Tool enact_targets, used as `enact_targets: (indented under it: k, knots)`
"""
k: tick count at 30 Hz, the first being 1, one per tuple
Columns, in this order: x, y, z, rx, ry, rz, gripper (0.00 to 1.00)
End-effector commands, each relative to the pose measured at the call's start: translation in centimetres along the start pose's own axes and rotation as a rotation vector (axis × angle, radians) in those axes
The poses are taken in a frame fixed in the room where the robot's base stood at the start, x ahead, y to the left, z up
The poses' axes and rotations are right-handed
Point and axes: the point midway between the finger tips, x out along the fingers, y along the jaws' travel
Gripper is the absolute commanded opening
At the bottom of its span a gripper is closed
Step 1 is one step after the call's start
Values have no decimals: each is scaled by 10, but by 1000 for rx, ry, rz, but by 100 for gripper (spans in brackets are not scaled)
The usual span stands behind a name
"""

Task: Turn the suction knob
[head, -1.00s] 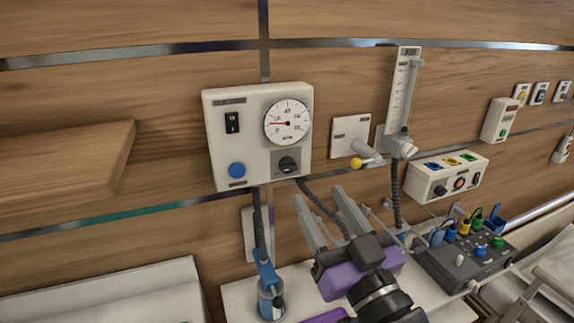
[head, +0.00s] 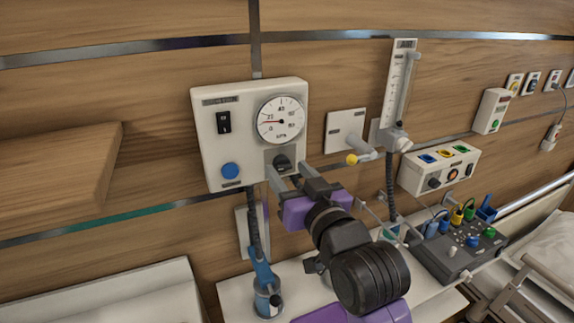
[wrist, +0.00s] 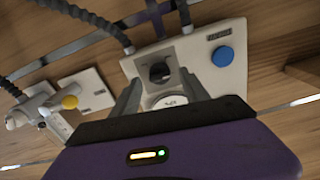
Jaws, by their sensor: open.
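The suction unit (head: 207,144) is a white wall box with a black switch, a blue button and a round gauge (head: 281,121). The gauge needle points left, to the low part of the scale. The black suction knob (head: 282,162) sits below the gauge; it also shows in the wrist view (wrist: 160,72). My gripper (head: 288,174) is open, its fingertips pointing at the box close to the knob. In the wrist view the two fingers (wrist: 155,90) lie either side of the knob's line, the knob showing beyond them. I cannot tell whether they touch it.
A white wall plate with a yellow-tipped lever (head: 352,160) and a flowmeter (head: 398,90) are right of the unit. A hose runs down to a blue-topped jar (head: 268,300). A wooden shelf (head: 60,165) juts out at left.

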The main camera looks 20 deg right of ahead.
Motion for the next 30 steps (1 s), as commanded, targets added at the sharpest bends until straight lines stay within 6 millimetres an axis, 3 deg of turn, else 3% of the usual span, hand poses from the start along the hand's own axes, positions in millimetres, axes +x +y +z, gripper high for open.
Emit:
enact_targets:
  k: [4, 13, 14, 22, 30]
  knots:
    - [12, 0, -1, 0, -1, 0, 53]
    - [15, 0, 0, 0, 1, 0, 53]
    - [15, 0, 0, 0, 1, 0, 51]
    - [15, 0, 0, 0, 1, 0, 0]
    - [15, 0, 0, 93, 1, 0, 0]
